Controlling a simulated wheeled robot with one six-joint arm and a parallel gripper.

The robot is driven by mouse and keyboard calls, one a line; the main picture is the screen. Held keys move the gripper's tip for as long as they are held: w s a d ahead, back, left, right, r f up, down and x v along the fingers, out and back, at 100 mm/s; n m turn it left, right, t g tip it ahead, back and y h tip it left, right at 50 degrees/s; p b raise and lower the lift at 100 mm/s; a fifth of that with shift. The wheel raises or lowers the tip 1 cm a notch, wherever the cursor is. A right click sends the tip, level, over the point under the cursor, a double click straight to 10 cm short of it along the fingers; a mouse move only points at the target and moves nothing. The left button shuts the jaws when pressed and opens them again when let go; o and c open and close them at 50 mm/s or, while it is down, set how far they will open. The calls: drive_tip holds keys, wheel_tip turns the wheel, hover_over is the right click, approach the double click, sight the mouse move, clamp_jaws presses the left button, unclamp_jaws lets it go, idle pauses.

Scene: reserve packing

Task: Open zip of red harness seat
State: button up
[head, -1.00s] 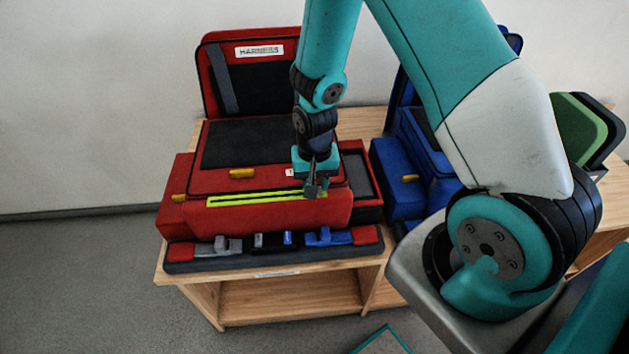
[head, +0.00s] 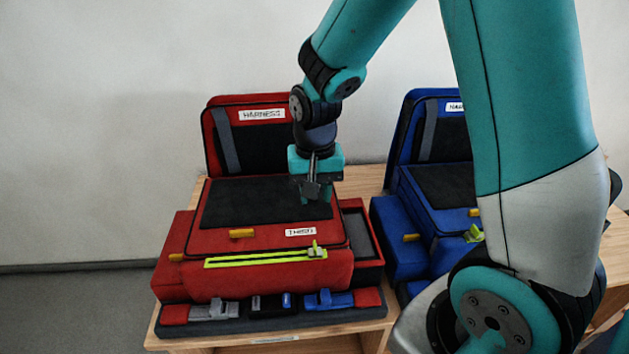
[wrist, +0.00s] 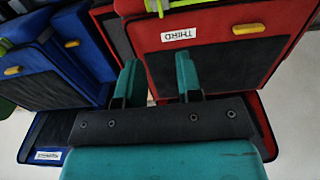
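The red harness seat (head: 230,280) stands on a wooden bench, its backrest upright behind a dark cushion. A yellow-green zip (head: 255,259) runs across its front, and its yellow-green pull (head: 316,250) is at the right end. My gripper (head: 310,196) is above the right part of the dark cushion, behind and above the pull, and not touching it. In the wrist view, my gripper (wrist: 157,75) has its two teal fingers apart with nothing between them. The red seat (wrist: 280,50) shows upside down there, with the pull (wrist: 156,6) at the top edge.
A blue seat (head: 405,195) with its own yellow-green pull (head: 474,234) stands close on the right, partly hidden by my arm. A dark strip with several buckles (head: 270,303) lies before the red seat. The wooden bench (head: 365,178) has bare top between the seats' backs.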

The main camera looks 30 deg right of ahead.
drive_tip(key=shift+r, duration=1.25)
drive_tip(key=s+a+r+n+y, duration=0.2)
drive_tip(key=s+a+r+n, duration=0.3)
drive_tip(key=s, duration=0.4)
drive_tip(key=s+a+r+n+y, duration=0.2)
drive_tip(key=s+a+r+n, duration=0.3)
drive_tip(key=s+a+n, duration=0.2)
drive_tip(key=shift+s+a+r+n, duration=0.25)
drive_tip(key=shift+s+a+n, duration=0.15)
drive_tip(key=shift+s+a, duration=0.65)
drive_tip(key=shift+w+a, duration=0.15)
drive_tip(key=shift+a, duration=0.05)
